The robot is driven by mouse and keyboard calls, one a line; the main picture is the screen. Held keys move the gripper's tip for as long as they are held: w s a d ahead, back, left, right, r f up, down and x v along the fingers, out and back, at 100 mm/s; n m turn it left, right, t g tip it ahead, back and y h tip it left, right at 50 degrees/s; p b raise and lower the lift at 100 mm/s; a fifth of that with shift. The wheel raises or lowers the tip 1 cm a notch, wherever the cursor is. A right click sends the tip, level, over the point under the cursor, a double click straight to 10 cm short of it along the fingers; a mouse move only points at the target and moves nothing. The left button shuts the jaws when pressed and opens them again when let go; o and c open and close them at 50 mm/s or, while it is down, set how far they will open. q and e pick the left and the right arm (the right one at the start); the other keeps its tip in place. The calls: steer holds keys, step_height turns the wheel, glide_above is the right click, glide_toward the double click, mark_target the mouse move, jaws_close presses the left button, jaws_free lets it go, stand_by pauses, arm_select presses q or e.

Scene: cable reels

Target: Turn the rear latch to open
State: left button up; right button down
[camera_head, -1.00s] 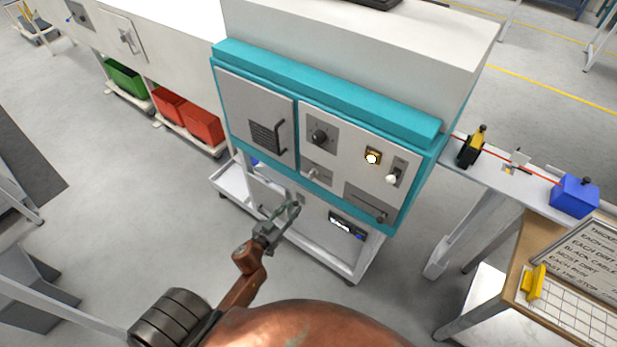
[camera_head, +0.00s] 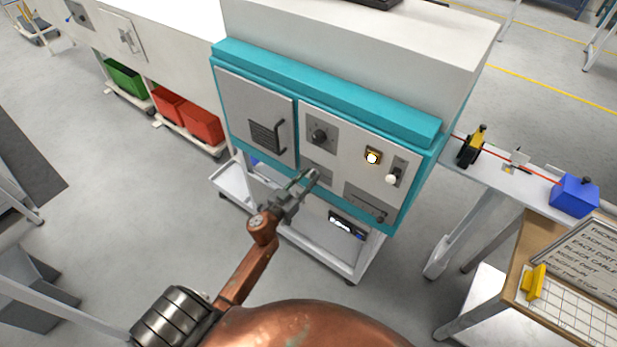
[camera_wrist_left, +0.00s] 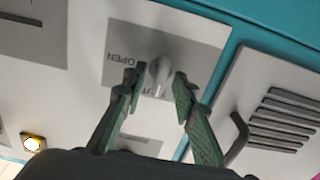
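The latch (camera_wrist_left: 160,74) is a small pale lever on a grey plate (camera_wrist_left: 198,55) marked OPEN, in the wrist view. More lettering beneath it is partly hidden. My left gripper (camera_wrist_left: 155,88) is open, its two green fingers on either side of the latch with gaps between. In the head view my left gripper (camera_head: 308,180) is at the lower front of the teal and grey machine cabinet (camera_head: 330,98), covering the latch there. Whether this is the rear latch, I cannot tell. My right gripper is not in view.
Around the latch are a black rotary knob (camera_head: 319,137), a lit yellow button (camera_head: 373,157), a white-tipped switch (camera_head: 392,178) and a door with a black handle (camera_head: 281,137).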

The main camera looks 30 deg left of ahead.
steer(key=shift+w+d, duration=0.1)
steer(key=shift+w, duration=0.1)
arm_select(q)
jaws_close()
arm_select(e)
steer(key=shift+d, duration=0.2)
